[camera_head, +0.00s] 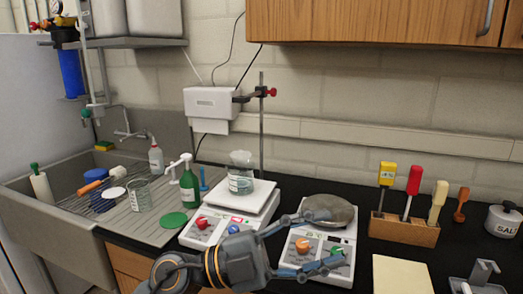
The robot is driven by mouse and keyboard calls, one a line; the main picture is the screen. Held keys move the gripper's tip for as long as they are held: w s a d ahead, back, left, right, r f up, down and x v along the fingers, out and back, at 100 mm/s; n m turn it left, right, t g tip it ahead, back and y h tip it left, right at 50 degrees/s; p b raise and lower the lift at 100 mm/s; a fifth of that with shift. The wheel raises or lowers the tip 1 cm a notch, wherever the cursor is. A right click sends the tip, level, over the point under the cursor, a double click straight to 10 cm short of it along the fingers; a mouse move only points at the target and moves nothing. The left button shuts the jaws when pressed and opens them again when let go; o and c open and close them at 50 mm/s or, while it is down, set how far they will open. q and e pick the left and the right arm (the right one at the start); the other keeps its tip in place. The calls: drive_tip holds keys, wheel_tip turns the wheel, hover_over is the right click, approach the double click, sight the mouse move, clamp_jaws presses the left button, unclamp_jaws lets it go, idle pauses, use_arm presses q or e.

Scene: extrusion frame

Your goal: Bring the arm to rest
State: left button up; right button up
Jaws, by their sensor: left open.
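My left gripper (330,239) is in the lower middle of the head view, with its arm coming up from the bottom edge. Its two fingers are spread apart and point right, with no object seen held between them. They show in front of the right-hand balance (345,272), which has a round grey pan (332,208) and orange and green knobs. I cannot tell whether the fingers touch it. My right gripper is not in view.
Left of the gripper, a glass beaker (241,182) stands on another balance (237,200). A wooden block (404,231) holds upright handled tools. A salt pot (503,219) stands at far right. A sink with drainboard (118,220) is at left. A pale pad (402,274) lies at front right.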

use_arm(q)
drive_tip(key=w+a+f+n+t+y, duration=0.2)
drive_tip(key=w+a+n+t+y, duration=0.35)
drive_tip(key=a+n+t, duration=0.4)
drive_tip(key=w+a+f+n+t+y, duration=0.2)
drive_tip(key=w+a+n+t+y, duration=0.3)
drive_tip(key=n+t, duration=0.75)
drive_tip(key=s+a+f+n+g+y, duration=0.2)
drive_tip(key=a+f+n+g+y, duration=0.3)
drive_tip(key=f, duration=0.6)
drive_tip(key=s+a+f+n+g+y, duration=0.25)
drive_tip(key=a+f+y, duration=0.4)
drive_tip(key=f, duration=0.35)
drive_tip(key=s+a+f+m+g, duration=0.1)
drive_tip(key=s+f+g, duration=0.6)
drive_tip(key=s, duration=0.5)
drive_tip(key=s+a+f+g, duration=0.2)
drive_tip(key=s+f+g, duration=0.3)
drive_tip(key=s+f, duration=0.55)
wheel_tip(320, 180, down, 25)
drive_tip(key=s, duration=0.1)
drive_tip(key=s+a+f+g, duration=0.2)
drive_tip(key=s+f, duration=1.4)
drive_tip(key=s, duration=0.1)
drive_tip(key=shift+s+a+f+m+h, duration=0.2)
drive_tip(key=shift+a+f+m+h, duration=0.1)
drive_tip(key=shift+m, duration=0.05)
